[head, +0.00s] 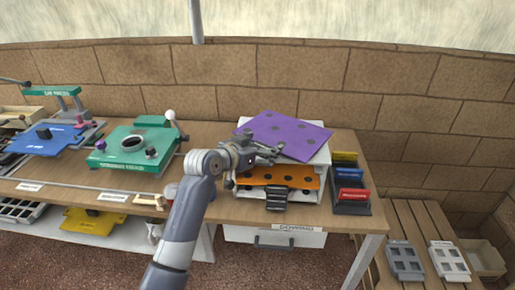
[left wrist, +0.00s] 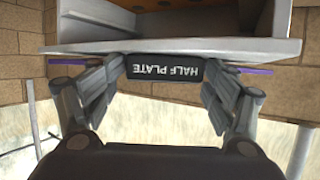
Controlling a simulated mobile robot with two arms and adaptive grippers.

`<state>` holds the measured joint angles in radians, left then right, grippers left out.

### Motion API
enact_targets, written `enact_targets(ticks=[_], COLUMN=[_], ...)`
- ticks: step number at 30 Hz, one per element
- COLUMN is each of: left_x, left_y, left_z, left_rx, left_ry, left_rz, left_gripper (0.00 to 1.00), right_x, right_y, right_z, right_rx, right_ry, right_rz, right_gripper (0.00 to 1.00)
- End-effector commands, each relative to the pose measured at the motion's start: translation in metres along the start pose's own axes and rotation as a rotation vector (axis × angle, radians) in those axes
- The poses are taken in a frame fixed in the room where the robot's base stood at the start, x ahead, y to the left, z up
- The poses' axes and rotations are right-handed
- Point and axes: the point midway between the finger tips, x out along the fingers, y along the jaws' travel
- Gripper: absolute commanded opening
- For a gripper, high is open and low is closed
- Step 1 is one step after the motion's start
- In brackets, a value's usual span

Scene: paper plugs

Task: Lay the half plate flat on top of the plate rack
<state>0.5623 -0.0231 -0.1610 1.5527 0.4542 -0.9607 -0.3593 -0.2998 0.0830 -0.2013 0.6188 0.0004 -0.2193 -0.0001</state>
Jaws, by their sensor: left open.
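The half plate is a purple sheet (head: 285,134) with several dark holes, lying on top of the white plate rack (head: 324,160), turned at an angle to it and overhanging its edges. I cannot tell whether it touches the rack all over. In the left wrist view its black handle (left wrist: 165,69) reads "HALF PLATE" upside down. My left gripper (head: 272,152) is at the plate's front-left edge. In the left wrist view its open fingers (left wrist: 166,85) stand on either side of the handle, with small gaps. My right gripper is not in view.
An orange plate (head: 285,178) with a dark handle (head: 276,198) sits in the rack below. A black holder (head: 350,205) with coloured labelled blocks stands right of the rack. A green press (head: 133,148) and blue plate (head: 48,138) are to the left.

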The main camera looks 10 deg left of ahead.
Motion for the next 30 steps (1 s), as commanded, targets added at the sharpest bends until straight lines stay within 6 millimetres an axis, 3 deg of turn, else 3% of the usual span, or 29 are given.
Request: enact_targets(ticks=[1,8,21,27,30], left_x=[0.001,-0.024,-0.097,-0.115,-0.119], left_y=[-0.001,-0.002,0.002,0.003,0.004], left_z=[0.023,0.020,0.004,0.001,0.009], left_rx=[-0.015,-0.011,0.002,0.003,-0.002], left_ry=[-0.047,-0.041,-0.011,-0.004,-0.020], left_rz=[0.003,0.000,-0.001,0.000,-0.002], left_gripper=[0.81,0.81,0.81,0.81,0.81], right_x=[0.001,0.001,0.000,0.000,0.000], right_y=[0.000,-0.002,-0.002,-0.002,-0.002], right_z=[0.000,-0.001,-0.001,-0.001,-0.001], right_rx=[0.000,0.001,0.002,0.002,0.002], right_ry=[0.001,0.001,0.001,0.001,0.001], right_rz=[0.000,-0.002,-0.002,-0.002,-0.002], right_gripper=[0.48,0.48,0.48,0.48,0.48])
